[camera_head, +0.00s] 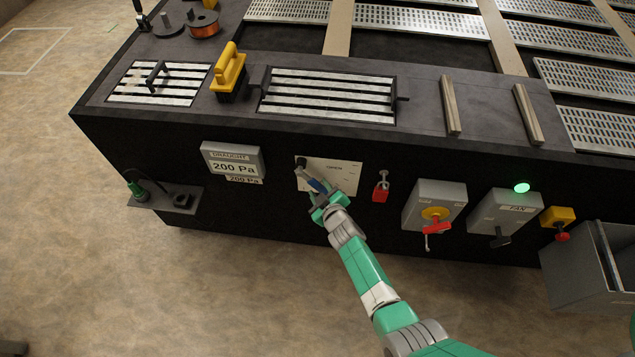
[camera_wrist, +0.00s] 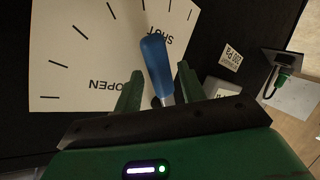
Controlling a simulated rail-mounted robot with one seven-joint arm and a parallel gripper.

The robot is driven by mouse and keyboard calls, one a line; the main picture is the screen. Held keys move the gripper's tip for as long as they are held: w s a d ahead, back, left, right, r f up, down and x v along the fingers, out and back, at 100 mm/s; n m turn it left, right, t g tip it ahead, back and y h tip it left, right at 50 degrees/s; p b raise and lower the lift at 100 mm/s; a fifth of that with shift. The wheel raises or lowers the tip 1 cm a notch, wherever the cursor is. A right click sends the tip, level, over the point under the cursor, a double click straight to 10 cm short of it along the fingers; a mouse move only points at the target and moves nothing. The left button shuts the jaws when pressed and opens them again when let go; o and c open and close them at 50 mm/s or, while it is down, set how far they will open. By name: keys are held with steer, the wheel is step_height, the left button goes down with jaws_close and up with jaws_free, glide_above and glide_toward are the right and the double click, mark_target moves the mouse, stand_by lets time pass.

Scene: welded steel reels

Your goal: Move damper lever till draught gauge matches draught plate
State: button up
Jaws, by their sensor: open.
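The draught gauge (camera_head: 230,160) on the dark front panel reads 200 Pa. The draught plate (camera_head: 244,181) just below it also reads 200 Pa; it shows in the wrist view (camera_wrist: 230,55) too. The damper lever's blue handle (camera_head: 316,186) slants down to the right from its pivot, over the white dial plate (camera_head: 345,175). In the wrist view the blue handle (camera_wrist: 157,68) stands between my fingers, near the SHUT mark. My gripper (camera_head: 322,194) is open around the handle, with gaps visible at both sides in the wrist view (camera_wrist: 160,84).
A red padlock (camera_head: 380,192) hangs right of the dial. Further right are an isolator box (camera_head: 434,205) with a red and yellow switch, and a fan box (camera_head: 503,212) under a lit green lamp (camera_head: 521,187). A small shelf (camera_head: 170,198) juts out at left.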

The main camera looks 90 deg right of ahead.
steer(key=p+v, duration=0.1)
steer(key=v, duration=0.4)
steer(key=shift+p, duration=0.35)
